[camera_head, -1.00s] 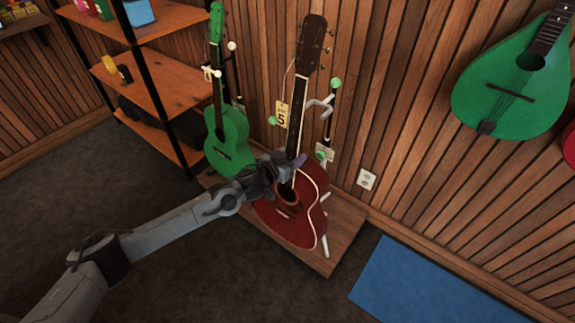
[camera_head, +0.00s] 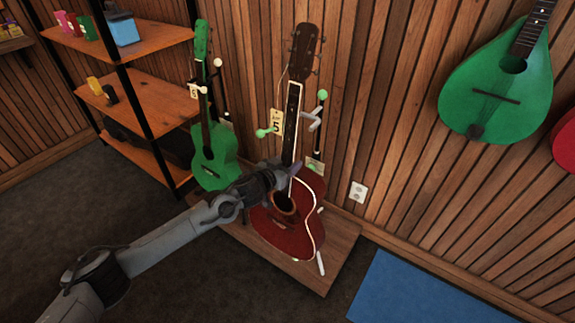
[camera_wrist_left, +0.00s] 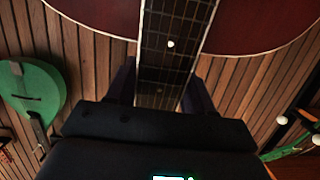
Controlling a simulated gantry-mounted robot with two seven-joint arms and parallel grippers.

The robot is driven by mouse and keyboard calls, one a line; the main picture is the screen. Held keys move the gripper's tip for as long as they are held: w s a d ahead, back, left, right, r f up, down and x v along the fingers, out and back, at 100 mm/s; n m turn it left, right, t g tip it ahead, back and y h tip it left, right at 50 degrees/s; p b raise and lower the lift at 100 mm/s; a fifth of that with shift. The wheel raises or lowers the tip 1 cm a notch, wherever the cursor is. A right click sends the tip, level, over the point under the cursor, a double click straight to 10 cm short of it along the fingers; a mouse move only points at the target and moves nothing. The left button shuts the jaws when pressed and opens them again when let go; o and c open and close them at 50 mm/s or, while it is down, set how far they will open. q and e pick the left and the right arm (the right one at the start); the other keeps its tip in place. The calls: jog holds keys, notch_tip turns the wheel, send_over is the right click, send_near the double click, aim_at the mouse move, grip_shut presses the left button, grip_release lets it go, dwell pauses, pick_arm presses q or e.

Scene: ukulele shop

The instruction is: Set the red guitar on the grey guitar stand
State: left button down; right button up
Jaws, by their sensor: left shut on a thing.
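The red guitar (camera_head: 302,232) is nearly upright above a low wooden platform (camera_head: 338,240), soundhole facing me. My left gripper (camera_head: 284,177) is shut on its neck just above the body. In the left wrist view the fretboard (camera_wrist_left: 168,50) runs between the fingers (camera_wrist_left: 160,92), with the red body beyond. The grey guitar stand (camera_head: 313,119) is behind the guitar and partly hidden. Its upper hook shows right of the neck, and a pale lower prong shows beside the body's lower right. I cannot tell whether the guitar touches the stand. My right gripper is out of view.
A green guitar (camera_head: 213,160) stands to the left, beside a wooden shelf (camera_head: 150,97). A green mandolin-like instrument (camera_head: 497,95) hangs on the slatted wall at right. A blue mat (camera_head: 425,292) lies on the floor at right. The front floor is clear.

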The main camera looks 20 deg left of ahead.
pick_arm(q)
jog(key=shift+w+d+r, duration=0.1)
jog(key=shift+w+r, duration=0.2)
jog(key=shift+r, duration=0.05)
dwell(0.3)
jog(key=shift+w+b, duration=0.3)
jog(key=shift+b, duration=0.05)
jog(key=shift+b+x, duration=0.95)
jog(key=shift+x, duration=0.55)
jog(key=shift+w+d+r+b, duration=0.1)
jog(key=shift+w+d+b, duration=0.05)
jog(key=shift+w+b, duration=0.35)
jog(key=shift+w+d+b, duration=0.2)
jog(key=shift+w+b, duration=0.15)
jog(key=shift+w, duration=0.45)
jog(key=shift+f+b, duration=0.35)
notch_tip(320, 180, down, 5)
jog(key=b, duration=0.2)
jog(key=shift+w+d+r+b, duration=0.1)
jog(key=shift+w+r+b, duration=0.1)
jog(key=shift+b, duration=0.15)
jog(key=shift+f, duration=0.15)
dwell(0.5)
